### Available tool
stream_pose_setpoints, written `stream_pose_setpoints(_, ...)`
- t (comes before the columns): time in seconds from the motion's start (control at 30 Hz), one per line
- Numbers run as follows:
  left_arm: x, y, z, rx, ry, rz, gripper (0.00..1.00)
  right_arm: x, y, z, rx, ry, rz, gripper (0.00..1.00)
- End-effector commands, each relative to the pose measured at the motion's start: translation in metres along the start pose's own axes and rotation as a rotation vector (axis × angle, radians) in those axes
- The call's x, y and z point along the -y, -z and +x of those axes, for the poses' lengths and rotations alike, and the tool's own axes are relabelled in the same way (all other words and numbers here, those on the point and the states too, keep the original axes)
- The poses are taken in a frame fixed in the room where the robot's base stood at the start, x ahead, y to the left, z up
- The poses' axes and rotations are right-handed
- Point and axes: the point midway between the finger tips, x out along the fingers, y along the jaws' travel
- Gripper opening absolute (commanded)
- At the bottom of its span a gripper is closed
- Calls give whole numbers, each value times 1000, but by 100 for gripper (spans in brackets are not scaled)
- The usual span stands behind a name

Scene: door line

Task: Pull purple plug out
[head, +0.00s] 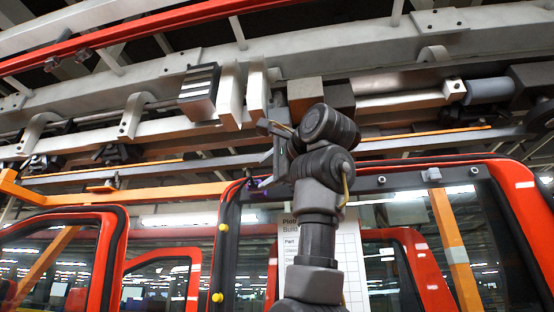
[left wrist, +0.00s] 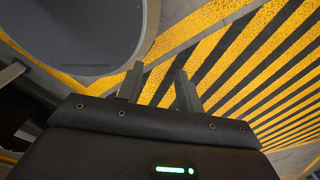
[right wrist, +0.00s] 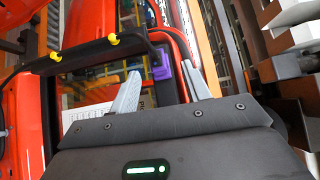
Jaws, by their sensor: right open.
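The purple plug (right wrist: 162,66) shows in the right wrist view between the two fingertips of my right gripper (right wrist: 160,71), on the dark edge of the red door frame. My right gripper is open, with a finger on either side of the plug. I cannot tell whether either finger touches it. In the head view, my right gripper (head: 266,158) is raised at the upper corner of the red door, where only a small bit of purple shows beside it. My left gripper (left wrist: 159,70) is open and empty above the striped floor in the left wrist view.
Two yellow plugs (head: 217,297) (head: 223,227) sit on the door's dark edge below. They also show in the right wrist view (right wrist: 112,39). Grey rails and an orange bar (head: 150,190) run close overhead. A printed sheet (head: 350,250) hangs behind my right arm.

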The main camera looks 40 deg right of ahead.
Motion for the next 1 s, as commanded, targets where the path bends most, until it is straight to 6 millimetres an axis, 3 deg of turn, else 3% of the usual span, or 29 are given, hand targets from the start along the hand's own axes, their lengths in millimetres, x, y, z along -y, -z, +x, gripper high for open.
stream_pose_setpoints(0.03, 0, -2, -11, 3, -1, 0, 36, 4, 0, 12, -1, -6, -1, 47)
stream_pose_setpoints(0.13, 1, 5, -20, -5, 1, 0, 36, 4, 1, 29, -2, -4, 0, 47)
stream_pose_setpoints(0.3, 7, 41, -32, -56, 7, 0, 36, 3, 3, 53, -4, -3, 0, 47)
stream_pose_setpoints(0.4, 8, 51, -37, -69, 9, 0, 36, 2, 3, 61, -4, -1, -1, 47)
stream_pose_setpoints(0.5, 8, 46, -38, -61, 8, 0, 36, 1, 2, 67, -4, -1, -1, 47)
stream_pose_setpoints(0.7, 3, 17, -39, -22, 3, 0, 36, -1, 2, 69, -4, 0, -1, 47)
stream_pose_setpoints(0.83, 2, 15, -39, -19, 2, 0, 36, -1, 3, 69, -4, -1, -1, 46)
stream_pose_setpoints(1.0, 4, 26, -38, -32, 5, 0, 36, 0, 3, 69, -5, 0, -1, 24)
